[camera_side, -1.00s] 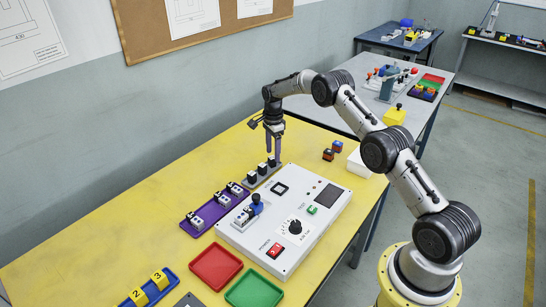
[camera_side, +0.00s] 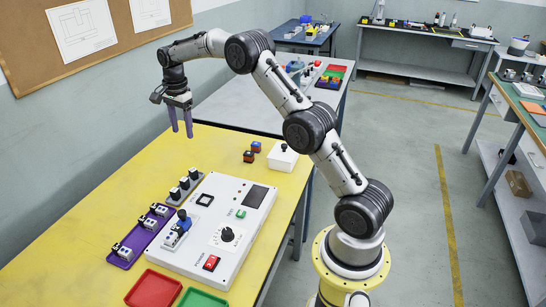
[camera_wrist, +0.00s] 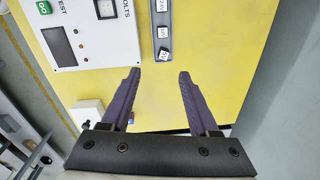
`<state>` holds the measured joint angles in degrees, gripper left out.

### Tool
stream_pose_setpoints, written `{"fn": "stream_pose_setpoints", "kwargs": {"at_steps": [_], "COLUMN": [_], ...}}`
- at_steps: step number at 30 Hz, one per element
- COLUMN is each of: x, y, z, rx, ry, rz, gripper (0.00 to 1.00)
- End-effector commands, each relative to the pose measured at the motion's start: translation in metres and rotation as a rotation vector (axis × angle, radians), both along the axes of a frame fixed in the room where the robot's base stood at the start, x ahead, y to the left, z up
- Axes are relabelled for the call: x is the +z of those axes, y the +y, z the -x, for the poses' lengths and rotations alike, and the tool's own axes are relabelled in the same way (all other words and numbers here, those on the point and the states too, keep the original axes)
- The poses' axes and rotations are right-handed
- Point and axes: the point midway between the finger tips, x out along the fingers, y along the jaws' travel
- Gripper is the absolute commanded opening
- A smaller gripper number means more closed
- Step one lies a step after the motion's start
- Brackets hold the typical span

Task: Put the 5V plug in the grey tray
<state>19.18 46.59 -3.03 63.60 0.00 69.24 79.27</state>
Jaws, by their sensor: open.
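The narrow grey tray (camera_side: 173,203) lies on the yellow table beside the white panel. Three dark plugs with white tops (camera_side: 184,183) stand in a row in it. In the wrist view the grey tray (camera_wrist: 162,44) is at the top middle, with labelled plugs in it. The plug nearest me (camera_wrist: 165,53) looks slightly turned. My gripper (camera_side: 182,136) is open and empty, high above the table and behind the tray. Its fingertips (camera_wrist: 158,72) are apart with only table between them.
The white panel (camera_side: 237,215) has a red switch, a dial and a blue-handled part. A purple tray (camera_side: 122,262) with white blocks lies left of it. Orange-blue blocks (camera_side: 250,156) and a white box (camera_side: 282,162) stand to the right. Red (camera_side: 155,290) and green (camera_side: 203,299) trays are in front.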

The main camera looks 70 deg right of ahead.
Motion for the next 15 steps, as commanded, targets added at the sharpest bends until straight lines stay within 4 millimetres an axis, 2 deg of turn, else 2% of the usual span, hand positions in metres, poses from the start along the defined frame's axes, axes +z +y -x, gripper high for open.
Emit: {"fn": "stream_pose_setpoints", "kwargs": {"at_steps": [1,6,12,15], "x": [0.027,0.087,0.138,0.153], "y": [0.015,0.058,0.104,0.124], "z": [0.011,0.055,0.124,0.163], "rx": [0.079,0.345,0.655,0.808], "ry": [-0.023,-0.078,-0.14,-0.169], "rz": [0.012,0.055,0.119,0.157], "gripper": [0.61,0.61,0.61,0.61]}}
